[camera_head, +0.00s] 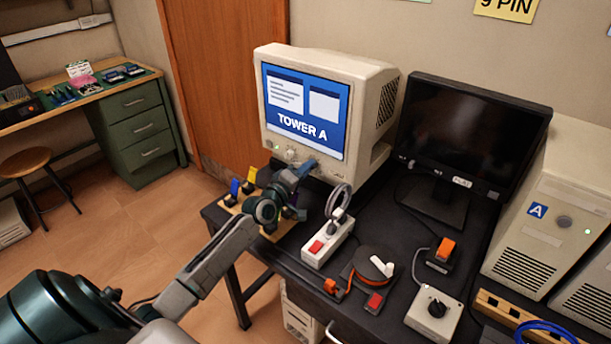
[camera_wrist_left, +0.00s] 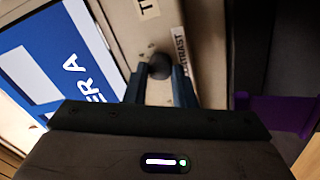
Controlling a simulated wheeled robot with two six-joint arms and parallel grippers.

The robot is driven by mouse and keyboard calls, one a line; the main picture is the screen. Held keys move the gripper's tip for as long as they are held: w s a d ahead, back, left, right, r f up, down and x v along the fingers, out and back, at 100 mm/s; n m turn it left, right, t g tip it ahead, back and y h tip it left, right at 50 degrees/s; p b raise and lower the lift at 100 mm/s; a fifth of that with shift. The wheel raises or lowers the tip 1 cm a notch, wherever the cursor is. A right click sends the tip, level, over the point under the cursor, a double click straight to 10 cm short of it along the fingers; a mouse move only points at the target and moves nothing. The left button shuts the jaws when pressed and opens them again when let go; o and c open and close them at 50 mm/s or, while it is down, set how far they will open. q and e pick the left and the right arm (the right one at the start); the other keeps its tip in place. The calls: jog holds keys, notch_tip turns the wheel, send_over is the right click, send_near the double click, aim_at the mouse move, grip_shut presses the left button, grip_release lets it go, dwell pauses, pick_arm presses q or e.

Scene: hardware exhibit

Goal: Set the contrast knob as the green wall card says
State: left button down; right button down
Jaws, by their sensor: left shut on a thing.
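The beige CRT monitor (camera_head: 372,72) stands on the dark desk, its blue screen reading TOWER A. My left gripper (camera_head: 305,168) is at the lower front of this monitor. In the left wrist view its blue fingers (camera_wrist_left: 164,85) are shut around a dark round knob (camera_wrist_left: 159,66). A white label reading CONTRAST (camera_wrist_left: 181,50), partly covered by a finger, is beside the knob. I cannot read the knob's pointer or setting. A small greenish card edge (camera_head: 422,1) shows at the top of the wall; its writing is out of view. My right gripper is not in view.
A yellow 9 PIN card (camera_head: 507,8) hangs on the wall. A power strip (camera_head: 327,242), an orange cable reel (camera_head: 371,268) and a grey box with a black knob (camera_head: 435,309) lie on the desk. A black monitor (camera_head: 470,135) and beige towers (camera_head: 545,225) stand right.

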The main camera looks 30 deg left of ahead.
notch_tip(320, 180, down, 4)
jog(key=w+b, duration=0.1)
jog(key=b, duration=0.3)
pick_arm(q)
jog(key=shift+m+h+b, duration=0.4)
jog(key=shift+m+b, duration=1.2)
jog(key=shift+m, duration=3.1)
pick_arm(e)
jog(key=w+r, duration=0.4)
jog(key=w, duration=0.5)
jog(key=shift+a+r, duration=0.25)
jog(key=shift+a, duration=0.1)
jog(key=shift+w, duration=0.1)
pick_arm(q)
jog(key=c, duration=1.2)
grip_release()
